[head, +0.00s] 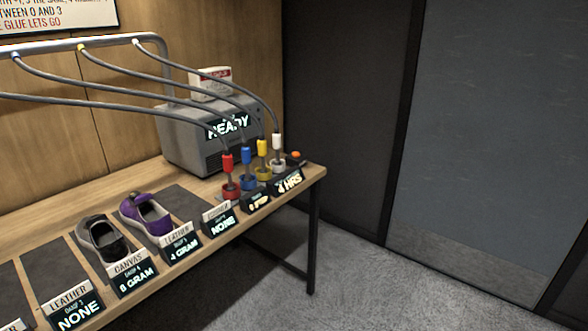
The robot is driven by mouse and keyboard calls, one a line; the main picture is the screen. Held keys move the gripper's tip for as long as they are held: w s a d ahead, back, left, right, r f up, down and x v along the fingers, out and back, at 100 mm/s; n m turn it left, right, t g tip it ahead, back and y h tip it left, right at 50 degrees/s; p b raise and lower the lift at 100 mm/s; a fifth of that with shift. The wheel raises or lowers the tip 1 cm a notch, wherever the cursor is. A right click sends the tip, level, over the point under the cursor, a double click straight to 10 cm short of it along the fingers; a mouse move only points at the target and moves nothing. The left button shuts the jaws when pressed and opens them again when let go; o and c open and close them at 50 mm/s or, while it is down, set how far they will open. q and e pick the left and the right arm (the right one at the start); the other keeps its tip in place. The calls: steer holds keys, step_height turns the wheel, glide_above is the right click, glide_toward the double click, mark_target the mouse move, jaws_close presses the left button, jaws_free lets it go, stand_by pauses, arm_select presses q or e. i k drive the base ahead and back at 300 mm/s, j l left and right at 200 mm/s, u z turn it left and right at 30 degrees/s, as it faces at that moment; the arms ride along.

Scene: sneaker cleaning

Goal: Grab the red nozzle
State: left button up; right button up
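The red nozzle (228,163) stands upright in a red round holder (231,190) toward the right part of the bench. A grey hose runs from its top up to the overhead rail. A blue nozzle (246,156), a yellow nozzle (262,147) and a white nozzle (277,141) stand in a row to its right, each in its own holder. Neither of my grippers shows in the head view.
The wooden bench (318,171) carries a grey machine (185,140) reading READY behind the nozzles. A purple shoe (146,214) and a grey shoe (101,240) sit on dark mats to the left. Several label displays line the front edge. Hoses hang from the metal rail (90,43). Carpet at right is clear.

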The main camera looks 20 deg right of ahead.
mark_target(227, 158)
steer(key=z, duration=0.15)
steer(key=i+u, duration=0.15)
steer(key=i, duration=0.25)
steer(key=i+l+u, duration=0.1)
steer(key=i, duration=0.3)
steer(key=i+l+u, duration=0.15)
steer(key=i, duration=0.25)
